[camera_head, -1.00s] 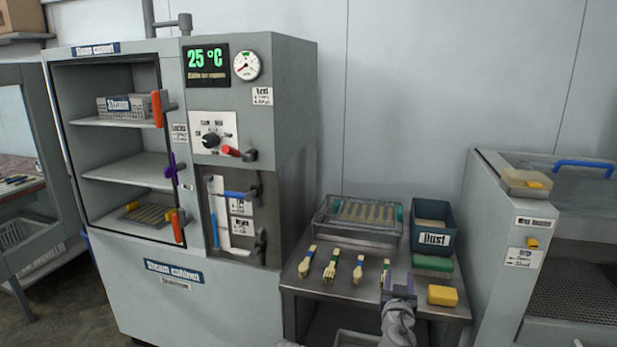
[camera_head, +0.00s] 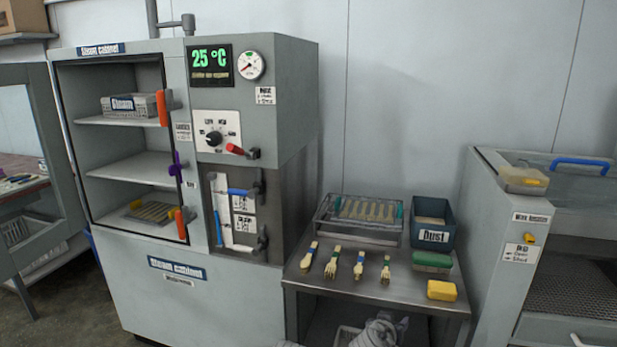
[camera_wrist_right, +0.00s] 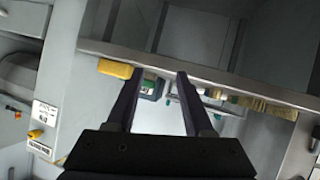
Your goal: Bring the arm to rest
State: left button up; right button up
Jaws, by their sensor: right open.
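My right gripper (camera_head: 388,322) is low in the head view, in front of and below the front edge of the metal table (camera_head: 340,284). In the right wrist view its two dark fingers (camera_wrist_right: 158,76) stand apart with nothing between them. Several pale wooden utensils with coloured bands, such as the fork-shaped one (camera_head: 331,263), lie in a row on the table, clear of the gripper. My left gripper is not in view.
On the table are a wire rack (camera_head: 358,220) of wooden pieces, a blue Dust bin (camera_head: 432,222), a green block (camera_head: 431,260) and a yellow block (camera_head: 441,290). The steam cabinet (camera_head: 180,290) stands left, a grey machine (camera_head: 487,240) right.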

jog(key=s+a+f+n+g+y, duration=0.35)
jog(key=s+a+f+g, duration=0.25)
jog(key=s+a, duration=0.3)
jog(key=s+a+f+n+g+y, duration=0.2)
jog(key=s+a+f+n+g, duration=0.4)
jog(key=s, duration=0.5)
notch_tip(320, 180, up, 18)
jog(key=m+t+p, duration=0.1)
jog(key=p, duration=1.6)
jog(key=shift+w+a+f+m, duration=0.15)
jog(key=shift+w+a+m, duration=0.2)
jog(key=shift+a, duration=0.05)
